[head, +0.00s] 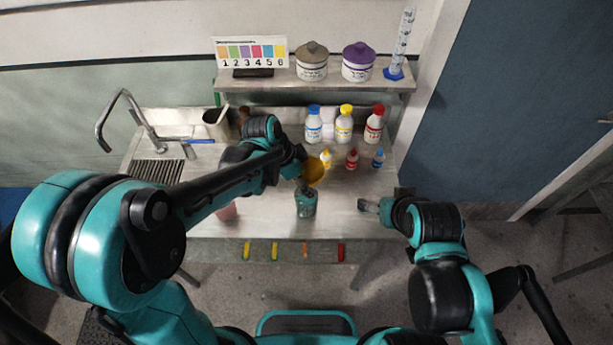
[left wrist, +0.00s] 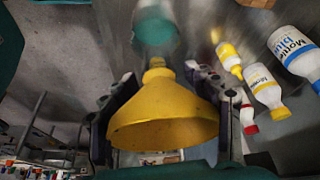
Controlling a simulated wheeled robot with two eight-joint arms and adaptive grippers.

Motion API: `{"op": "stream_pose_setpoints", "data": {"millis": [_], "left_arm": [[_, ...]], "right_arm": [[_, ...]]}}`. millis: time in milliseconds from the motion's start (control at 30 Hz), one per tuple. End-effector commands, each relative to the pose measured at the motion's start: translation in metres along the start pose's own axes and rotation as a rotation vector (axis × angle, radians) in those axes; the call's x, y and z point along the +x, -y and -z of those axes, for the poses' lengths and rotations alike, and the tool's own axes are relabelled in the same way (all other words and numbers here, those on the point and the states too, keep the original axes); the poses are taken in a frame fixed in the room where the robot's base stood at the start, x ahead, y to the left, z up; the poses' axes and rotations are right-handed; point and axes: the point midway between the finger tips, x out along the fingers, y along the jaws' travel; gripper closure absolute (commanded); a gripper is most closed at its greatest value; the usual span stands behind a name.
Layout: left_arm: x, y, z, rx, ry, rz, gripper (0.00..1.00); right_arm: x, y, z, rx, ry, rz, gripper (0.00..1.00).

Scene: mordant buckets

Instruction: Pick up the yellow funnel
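The yellow funnel (head: 313,171) is at the end of my left arm, above the middle of the worktop. My left gripper (head: 303,165) is on it. In the left wrist view, the funnel (left wrist: 165,115) sits between the two fingers (left wrist: 168,92), which close on its sides. Its wide mouth faces the camera side and its narrow spout points away. A teal container (head: 306,203) stands just in front of the funnel in the head view. My right gripper (head: 376,207) is at the worktop's right front edge, apart from the objects; its finger opening is too small to judge.
Large bottles with blue (head: 314,125), yellow (head: 344,124) and red (head: 374,124) caps stand at the back, with small bottles (head: 351,159) before them. A pink container (head: 227,211) is partly behind my left arm. A shelf (head: 290,87) holds jars. The right front worktop is clear.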

Motion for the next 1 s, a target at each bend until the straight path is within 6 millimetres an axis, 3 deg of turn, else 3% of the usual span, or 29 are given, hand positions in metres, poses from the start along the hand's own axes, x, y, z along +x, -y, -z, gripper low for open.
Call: {"op": "stream_pose_setpoints", "data": {"millis": [767,867,1000], "left_arm": [[-0.001,0.000,0.000,0.000,0.000,0.000,0.64],[-0.007,0.000,0.003,0.000,0.000,0.000,0.64],[-0.030,0.000,0.012,0.000,0.000,0.000,0.65]], "right_arm": [[0.000,0.000,0.000,0.000,0.000,0.000,0.19],[-0.002,0.000,0.001,0.000,0.000,0.000,0.19],[-0.007,0.000,0.005,0.000,0.000,0.000,0.19]]}}
